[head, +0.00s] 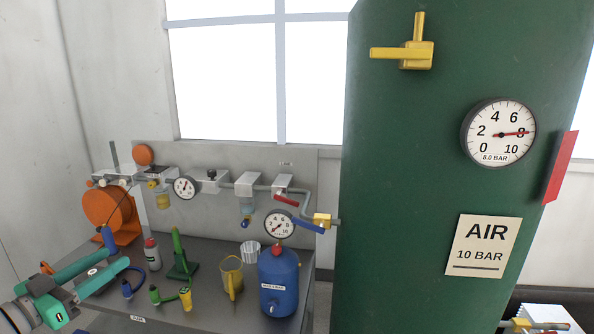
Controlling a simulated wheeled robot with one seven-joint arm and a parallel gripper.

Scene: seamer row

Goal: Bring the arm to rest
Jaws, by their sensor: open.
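My gripper (121,258) is at the lower left of the head view, with teal fingers pointing right and slightly upward. The two fingers stand apart with a gap between them, and I see nothing held. The gripper shows in front of the left part of the grey bench (216,257). Whether it touches anything there I cannot tell. The rest of my arm is mostly outside the picture.
A blue tank (279,285) with a gauge, a yellow jug (231,277), a green stand (180,262) and a spray can (152,254) stand on the bench. An orange reel (106,212) is behind my gripper. A large green AIR tank (420,190) fills the right.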

